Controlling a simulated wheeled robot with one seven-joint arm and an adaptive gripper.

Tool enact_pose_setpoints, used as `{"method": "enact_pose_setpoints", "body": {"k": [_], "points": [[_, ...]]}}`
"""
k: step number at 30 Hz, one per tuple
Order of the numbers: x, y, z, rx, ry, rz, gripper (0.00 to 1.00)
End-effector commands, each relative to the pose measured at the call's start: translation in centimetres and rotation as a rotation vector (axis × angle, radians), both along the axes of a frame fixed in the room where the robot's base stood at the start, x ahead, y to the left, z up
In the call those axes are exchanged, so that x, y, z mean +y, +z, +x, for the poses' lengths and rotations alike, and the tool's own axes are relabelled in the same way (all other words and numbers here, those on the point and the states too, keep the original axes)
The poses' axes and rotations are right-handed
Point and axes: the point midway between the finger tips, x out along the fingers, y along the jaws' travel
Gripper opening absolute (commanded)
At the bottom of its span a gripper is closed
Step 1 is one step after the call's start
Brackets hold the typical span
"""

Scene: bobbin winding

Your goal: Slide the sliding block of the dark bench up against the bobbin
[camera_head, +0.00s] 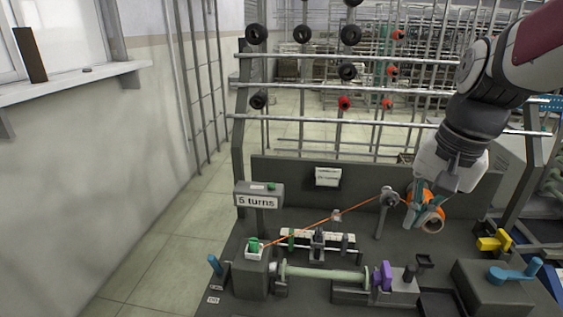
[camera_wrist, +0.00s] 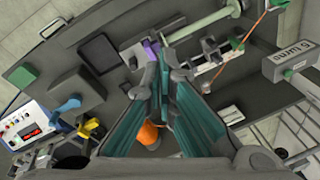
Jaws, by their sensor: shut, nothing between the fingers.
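The pale green bobbin (camera_head: 325,274) lies level on the dark bench (camera_head: 330,307), with its left end at the headstock. It also shows in the wrist view (camera_wrist: 205,31). The dark sliding block (camera_head: 403,290) stands at the bobbin's right end, with a purple piece (camera_head: 386,275) on its bobbin side. The purple piece is at the top middle of the wrist view (camera_wrist: 151,49). I cannot tell whether it touches the bobbin. My gripper (camera_head: 413,217) is shut and empty, above and behind the block, beside the orange spool (camera_head: 433,222). Its teal fingers partly hide the spool.
An orange wire runs from a green clamp (camera_head: 254,245) through a guide post (camera_head: 388,197) towards the spool. A "5 turns" sign (camera_head: 258,200) stands at the left. A yellow handle (camera_head: 494,241) and a blue crank (camera_head: 515,272) stand at the right.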

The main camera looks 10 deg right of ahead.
Motion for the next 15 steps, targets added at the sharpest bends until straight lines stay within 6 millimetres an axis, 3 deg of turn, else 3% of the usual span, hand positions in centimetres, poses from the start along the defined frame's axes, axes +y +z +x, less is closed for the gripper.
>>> {"method": "enact_pose_setpoints", "body": {"k": [1,6,11,15], "points": [[-2.0,-1.6,1.3,0.032,-0.087,0.034,0.0],[-8.1,-6.0,3.8,0.113,-0.37,0.149,0.0],[-14.4,-11.2,4.8,0.186,-0.637,0.259,0.0],[-19.4,-15.8,4.5,0.24,-0.845,0.349,0.0]]}}
